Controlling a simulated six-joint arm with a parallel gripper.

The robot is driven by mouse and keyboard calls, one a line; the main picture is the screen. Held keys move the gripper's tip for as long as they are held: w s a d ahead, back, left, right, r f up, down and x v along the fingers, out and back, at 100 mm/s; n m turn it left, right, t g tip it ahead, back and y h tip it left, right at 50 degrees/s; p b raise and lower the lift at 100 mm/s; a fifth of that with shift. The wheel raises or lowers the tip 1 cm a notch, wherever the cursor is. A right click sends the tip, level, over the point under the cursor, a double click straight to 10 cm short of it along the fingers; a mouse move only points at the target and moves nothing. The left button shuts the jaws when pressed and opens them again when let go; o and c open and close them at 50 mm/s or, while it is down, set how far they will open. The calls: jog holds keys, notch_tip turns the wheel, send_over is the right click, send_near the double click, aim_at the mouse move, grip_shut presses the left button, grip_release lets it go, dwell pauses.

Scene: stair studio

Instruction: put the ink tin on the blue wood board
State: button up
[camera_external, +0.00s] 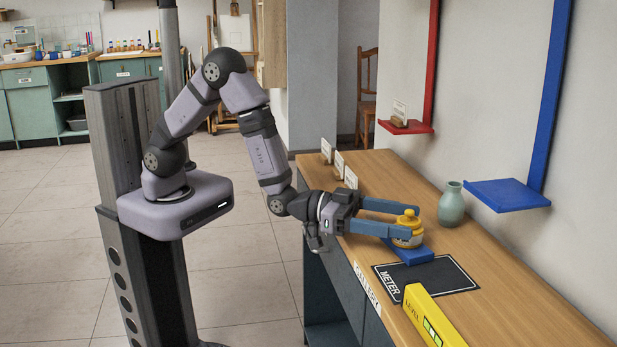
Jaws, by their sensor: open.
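The ink tin appears to be the small yellow-orange container (407,238) with a pale band and a rounded top. It stands upright and appears to rest on a small flat blue board (421,257), which I take for the blue wood board. The board lies on the wooden counter at the back edge of the black mat. My gripper (408,221) reaches in from the left with its two long blue-grey fingers apart, one on the far side of the tin and one across its near side. I cannot tell whether either finger touches the tin. The near finger hides part of it.
The black mat marked METER (440,280) lies in front of the board. A yellow level (428,314) lies nearer the front. A green vase (452,205) stands behind right. A blue wall shelf (505,194) and red shelf (410,127) jut over the counter (520,290). Small cards stand at its far left.

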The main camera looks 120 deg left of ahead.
jog(key=s, duration=0.3)
jog(key=s+d, duration=0.1)
jog(key=s, duration=0.2)
jog(key=s+d+b, duration=0.1)
jog(key=s, duration=0.3)
jog(key=shift+w, duration=0.15)
jog(key=shift+w+d+f+h+b, duration=0.1)
jog(key=shift+w+d+h+b, duration=0.25)
jog(key=shift+d+b, duration=0.2)
jog(key=s+d+f+m+g+h+b, duration=0.2)
jog(key=s+d+f+g+h+b, duration=0.15)
jog(key=d+b, duration=0.35)
jog(key=s+a+f+g+p, duration=0.1)
jog(key=s+f+g+p, duration=0.3)
jog(key=s+g, duration=0.55)
jog(key=s+f+g+p, duration=0.3)
jog(key=s+g+p, duration=0.15)
jog(key=s, duration=0.95)
notch_tip(320, 180, up, 18)
jog(key=p, duration=1.8)
jog(key=shift+y, duration=0.4)
jog(key=shift+a+f, duration=0.1)
jog(key=shift+f, duration=0.05)
